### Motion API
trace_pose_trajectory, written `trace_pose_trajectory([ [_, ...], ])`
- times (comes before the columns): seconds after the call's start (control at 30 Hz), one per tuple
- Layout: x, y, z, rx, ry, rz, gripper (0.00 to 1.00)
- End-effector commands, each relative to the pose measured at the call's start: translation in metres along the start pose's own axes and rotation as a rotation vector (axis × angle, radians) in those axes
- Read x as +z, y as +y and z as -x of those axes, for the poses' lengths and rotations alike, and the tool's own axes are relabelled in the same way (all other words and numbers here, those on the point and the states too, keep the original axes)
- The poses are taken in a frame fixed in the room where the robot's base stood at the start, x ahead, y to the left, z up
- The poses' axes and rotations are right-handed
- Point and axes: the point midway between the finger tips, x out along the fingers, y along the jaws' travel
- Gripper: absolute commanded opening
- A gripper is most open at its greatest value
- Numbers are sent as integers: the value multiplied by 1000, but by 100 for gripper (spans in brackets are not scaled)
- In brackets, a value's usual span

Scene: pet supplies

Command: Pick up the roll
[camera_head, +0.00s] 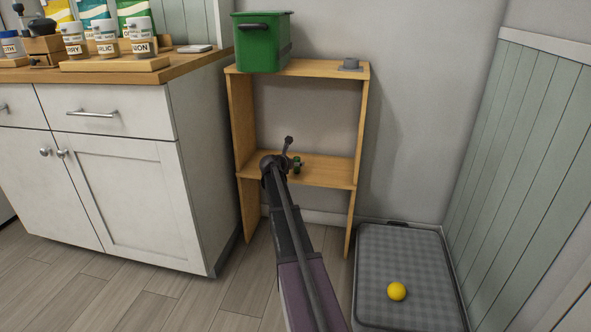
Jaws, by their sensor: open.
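A small dark green piece, which looks like the roll (297,165), lies on the middle board of the wooden shelf (325,172). It is small, and its details are hard to make out. My arm reaches up from the bottom of the view to this board. My gripper (284,160) is at the arm's end, close to the left of the green piece. It is open, but its fingers are small and partly hidden by my own wrist. I cannot tell whether it touches the piece.
A green bin (262,45) and a small grey item (350,64) stand on the shelf's top. A white cabinet (130,190) with jars is at left. A grey pet bed (385,262) with a yellow ball (397,291) lies on the floor at right.

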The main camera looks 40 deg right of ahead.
Motion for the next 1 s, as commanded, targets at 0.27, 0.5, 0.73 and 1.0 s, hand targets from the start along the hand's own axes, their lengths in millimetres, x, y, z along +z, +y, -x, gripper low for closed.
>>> trace_pose_trajectory([
  [0.27, -1, 1, -26, 0, 0, -1, 81],
  [0.5, -1, 0, -26, 1, 0, -1, 81],
  [0.73, -1, 0, -26, 0, 0, -1, 81],
  [1.0, -1, 0, -26, 0, 0, -1, 34],
])
